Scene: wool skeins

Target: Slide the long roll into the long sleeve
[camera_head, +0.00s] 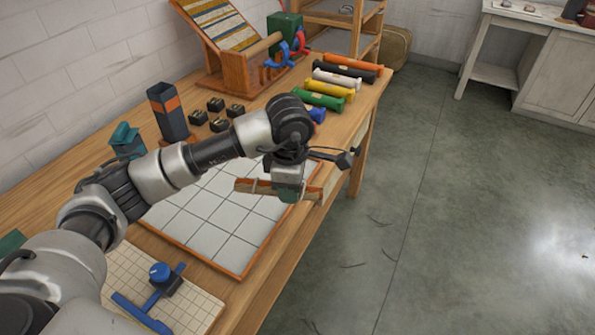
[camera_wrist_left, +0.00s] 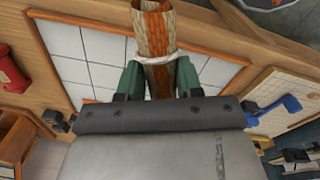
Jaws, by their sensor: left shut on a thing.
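The long roll (camera_head: 251,187) is a brown and orange patterned cylinder. I cannot tell for sure which thing is the long sleeve. Several coloured tubes, one of them yellow (camera_head: 330,88), lie in a row at the back right. My right gripper is not in view.
The tiled board (camera_head: 215,208) has an orange rim. A tall dark box with an orange band (camera_head: 168,108), small dark blocks (camera_head: 208,112) and a wooden loom (camera_head: 228,75) stand behind. A blue tool (camera_head: 160,292) lies on a gridded mat (camera_head: 200,305). Open floor lies right.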

